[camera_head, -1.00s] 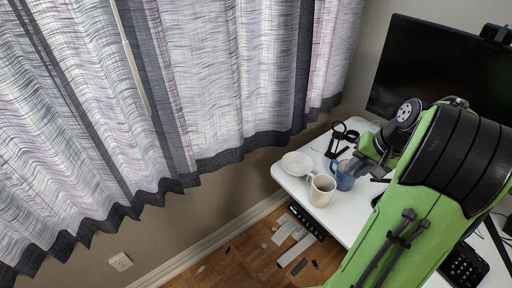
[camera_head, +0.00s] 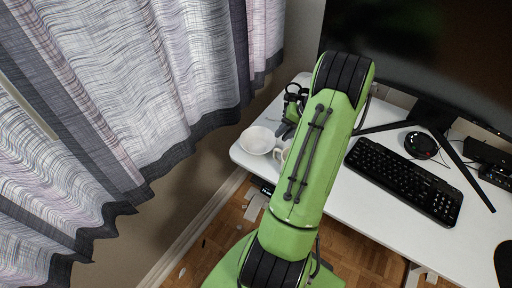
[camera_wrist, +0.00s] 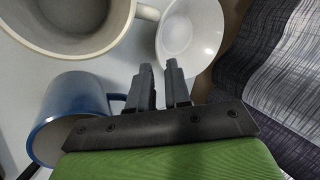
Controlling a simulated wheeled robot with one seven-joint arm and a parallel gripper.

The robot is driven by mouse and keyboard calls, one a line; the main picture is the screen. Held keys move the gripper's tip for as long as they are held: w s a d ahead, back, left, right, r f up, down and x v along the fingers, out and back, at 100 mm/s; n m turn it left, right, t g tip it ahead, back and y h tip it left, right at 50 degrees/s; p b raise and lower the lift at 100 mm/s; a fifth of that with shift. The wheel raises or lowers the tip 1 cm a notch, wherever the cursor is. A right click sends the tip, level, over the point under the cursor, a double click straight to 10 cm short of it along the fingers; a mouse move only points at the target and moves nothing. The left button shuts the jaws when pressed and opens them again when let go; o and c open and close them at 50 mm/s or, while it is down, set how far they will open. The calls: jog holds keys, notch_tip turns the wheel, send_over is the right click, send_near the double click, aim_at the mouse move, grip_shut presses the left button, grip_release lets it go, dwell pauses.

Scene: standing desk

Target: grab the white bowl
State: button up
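The white bowl (camera_head: 257,140) sits upright near the desk's left corner. In the wrist view the bowl (camera_wrist: 191,38) lies just beyond my fingertips. My gripper (camera_wrist: 159,68) is a little open, with an empty gap between its two dark fingers. It points toward the bowl's near side. I cannot tell its height above the desk. In the head view my green arm hides most of the gripper.
A cream mug (camera_wrist: 70,48) stands close to the bowl, its handle toward it. A blue mug (camera_wrist: 68,105) is left of my fingers. A keyboard (camera_head: 404,180) and monitor (camera_head: 425,60) are farther right. A curtain (camera_head: 120,90) hangs beside the desk.

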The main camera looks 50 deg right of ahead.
aim_at(273, 142)
jog(key=b+x, duration=0.2)
jog(key=x, duration=0.5)
jog(key=shift+a+r, duration=0.1)
jog(key=shift+a, duration=0.05)
jog(key=shift+r, duration=0.1)
grip_shut()
